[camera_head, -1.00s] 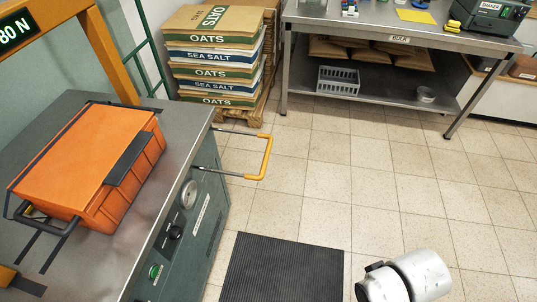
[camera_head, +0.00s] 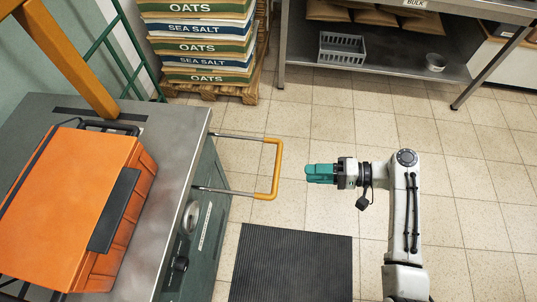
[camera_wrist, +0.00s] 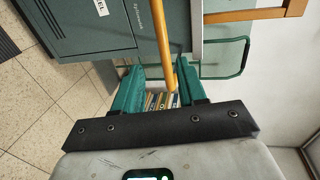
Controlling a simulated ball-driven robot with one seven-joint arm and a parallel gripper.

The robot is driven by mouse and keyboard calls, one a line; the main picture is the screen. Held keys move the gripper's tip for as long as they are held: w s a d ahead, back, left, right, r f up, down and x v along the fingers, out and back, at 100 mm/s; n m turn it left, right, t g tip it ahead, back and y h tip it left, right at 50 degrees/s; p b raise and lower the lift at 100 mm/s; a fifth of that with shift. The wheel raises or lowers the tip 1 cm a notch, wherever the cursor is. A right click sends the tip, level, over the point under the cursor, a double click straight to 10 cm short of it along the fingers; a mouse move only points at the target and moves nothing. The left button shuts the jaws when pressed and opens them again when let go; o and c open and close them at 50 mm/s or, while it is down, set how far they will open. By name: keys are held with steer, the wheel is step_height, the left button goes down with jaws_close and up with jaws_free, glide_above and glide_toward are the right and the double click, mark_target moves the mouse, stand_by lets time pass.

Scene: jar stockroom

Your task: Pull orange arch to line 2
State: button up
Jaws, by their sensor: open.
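The orange arch (camera_head: 275,168) is a U-shaped pull handle on two metal rods that come out of the side of the grey-green cabinet (camera_head: 200,225). My gripper (camera_head: 308,173), with teal fingers, is to the right of the arch in the head view, pointing at it with a gap between. In the wrist view my gripper (camera_wrist: 160,92) has its two fingers spread, and the arch's bar (camera_wrist: 162,45) shows ahead, lined up between them. The fingers are not closed on it. No line 2 mark is readable on the rods.
An orange case (camera_head: 65,200) lies on the cabinet's top. A black ribbed mat (camera_head: 290,265) is on the floor below the arch. Stacked sacks (camera_head: 200,45) on a pallet and a steel table (camera_head: 390,60) stand behind. The tiled floor between is clear.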

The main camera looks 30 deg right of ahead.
mark_target(278, 169)
steer(key=x, duration=1.1)
steer(key=shift+w+d+r+p, duration=0.1)
steer(key=shift+w+r+p, duration=0.1)
steer(key=shift+r+p, duration=0.15)
jaws_close()
steer(key=shift+d+f, duration=0.1)
